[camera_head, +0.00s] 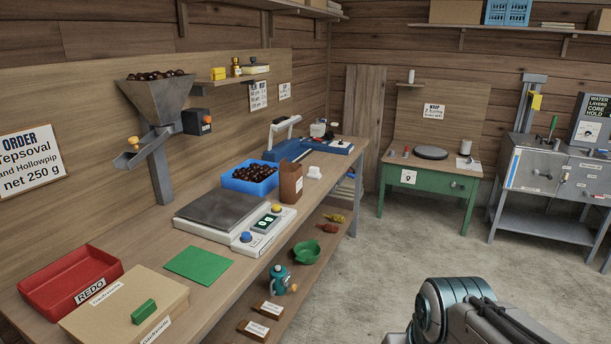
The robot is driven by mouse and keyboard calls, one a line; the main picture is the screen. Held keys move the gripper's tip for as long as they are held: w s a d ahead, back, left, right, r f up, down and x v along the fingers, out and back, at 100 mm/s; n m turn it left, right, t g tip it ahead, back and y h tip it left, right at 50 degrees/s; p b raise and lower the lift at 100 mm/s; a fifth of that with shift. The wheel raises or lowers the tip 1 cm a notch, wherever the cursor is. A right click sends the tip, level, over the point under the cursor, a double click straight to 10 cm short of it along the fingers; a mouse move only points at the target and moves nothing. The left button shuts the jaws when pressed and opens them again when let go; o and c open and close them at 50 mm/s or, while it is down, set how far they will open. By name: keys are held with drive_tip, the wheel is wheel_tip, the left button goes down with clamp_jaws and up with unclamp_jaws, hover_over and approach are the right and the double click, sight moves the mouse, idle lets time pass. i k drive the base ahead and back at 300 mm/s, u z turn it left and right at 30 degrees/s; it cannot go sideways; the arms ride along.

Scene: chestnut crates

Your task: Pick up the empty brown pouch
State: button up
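A brown pouch (286,183) stands upright on the long wooden workbench (163,246), with a white label low on its right side. It stands at the right front corner of the blue crate (238,187) of chestnuts and behind the white scale (222,213). I cannot see inside the pouch. Part of my arm shows at the bottom right, well apart from the bench. My gripper is not in view.
A red REDO tray (64,292), a cardboard box and a green mat (198,265) lie at the near end of the bench. A hopper of chestnuts (157,90) stands behind the scale. A blue sealer (290,148) stands beyond the crate. The concrete floor at right is clear.

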sight(289, 174)
drive_tip(key=i, duration=2.6)
drive_tip(key=u, duration=0.5)
